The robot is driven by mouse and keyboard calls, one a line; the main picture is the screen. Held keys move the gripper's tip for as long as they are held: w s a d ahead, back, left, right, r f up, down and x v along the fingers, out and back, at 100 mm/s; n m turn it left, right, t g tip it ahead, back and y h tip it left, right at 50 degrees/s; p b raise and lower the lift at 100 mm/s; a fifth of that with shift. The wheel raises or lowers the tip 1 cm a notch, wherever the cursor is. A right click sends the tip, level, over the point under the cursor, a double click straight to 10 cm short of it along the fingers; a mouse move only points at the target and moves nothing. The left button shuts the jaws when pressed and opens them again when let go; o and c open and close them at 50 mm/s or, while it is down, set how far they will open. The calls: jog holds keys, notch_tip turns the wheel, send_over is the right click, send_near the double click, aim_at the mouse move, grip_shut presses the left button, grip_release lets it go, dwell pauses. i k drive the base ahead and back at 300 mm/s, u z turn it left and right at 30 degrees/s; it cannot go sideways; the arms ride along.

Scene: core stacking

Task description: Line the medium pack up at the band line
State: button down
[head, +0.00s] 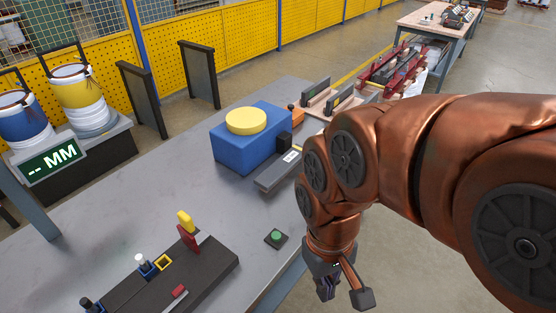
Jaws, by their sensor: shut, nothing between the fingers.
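My gripper (342,290) hangs at the lower right, off the table's front edge and over the floor. It is shut and holds nothing. I cannot tell which thing is the medium pack; small dark blocks (340,98) stand on light wooden bases at the table's far end, well away from my gripper. A band line cannot be made out. A blue block with a yellow disc (246,120) on top sits mid-table, beside a grey slotted device (278,171). My arm covers part of the view to the right.
A dark fixture (205,260) with a red-and-yellow upright and several coloured parts lies at the front. A green button (276,237) is near the table edge. A display (52,160) reads "-- MM". The grey table (130,205) is clear at left-centre. Red racks (400,65) stand behind.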

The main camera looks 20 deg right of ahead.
aim_at(266, 179)
jog(key=z, duration=2.05)
jog(key=i, duration=1.5)
jog(key=u, duration=3.85)
